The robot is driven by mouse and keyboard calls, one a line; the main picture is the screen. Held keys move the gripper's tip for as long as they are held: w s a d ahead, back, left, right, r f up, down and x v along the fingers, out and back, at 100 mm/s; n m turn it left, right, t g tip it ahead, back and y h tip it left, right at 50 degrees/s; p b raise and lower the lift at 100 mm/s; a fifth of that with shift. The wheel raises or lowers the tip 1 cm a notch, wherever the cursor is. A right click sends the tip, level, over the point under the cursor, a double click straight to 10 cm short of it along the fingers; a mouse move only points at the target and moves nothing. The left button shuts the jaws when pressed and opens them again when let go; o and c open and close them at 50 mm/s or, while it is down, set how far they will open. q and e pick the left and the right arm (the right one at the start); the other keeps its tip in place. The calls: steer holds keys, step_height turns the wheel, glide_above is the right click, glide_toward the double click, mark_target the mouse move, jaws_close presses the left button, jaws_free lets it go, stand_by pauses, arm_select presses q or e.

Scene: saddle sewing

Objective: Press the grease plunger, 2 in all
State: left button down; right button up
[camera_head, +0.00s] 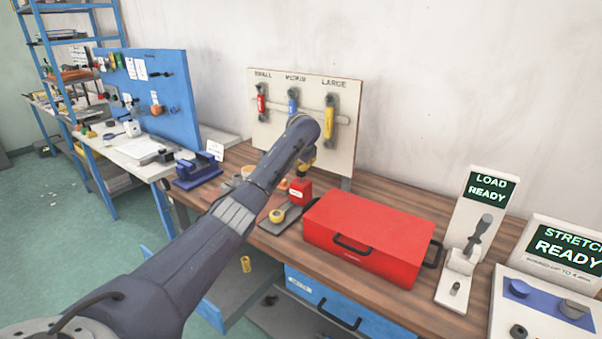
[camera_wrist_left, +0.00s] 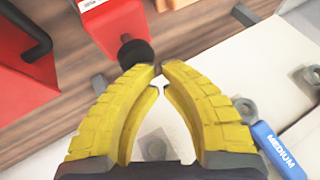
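The grease plunger appears to be the small red block (camera_head: 299,192) with a white label and a dark knob on top, on the bench left of the red toolbox. In the left wrist view the red block (camera_wrist_left: 100,18) is at the top, with its black round knob (camera_wrist_left: 135,53) just beyond my fingertips. My left gripper (camera_head: 303,170) is above the block in the head view, partly hidden by my arm. In the left wrist view its yellow fingers (camera_wrist_left: 160,69) have their tips together and hold nothing. Contact with the knob cannot be told. My right gripper is not in view.
A red toolbox (camera_head: 368,235) stands right of the block. A board (camera_head: 300,125) with red, blue and yellow tools is behind. A LOAD READY stand (camera_head: 468,240) and a STRETCH READY panel (camera_head: 550,280) are at right. A blue vise (camera_head: 197,172) is at left.

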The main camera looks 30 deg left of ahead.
arm_select(q)
steer(key=shift+f, duration=1.05)
stand_by(0.9)
steer(key=shift+r, duration=1.65)
steer(key=shift+r, duration=2.5)
steer(key=c, duration=2.1)
jaws_free()
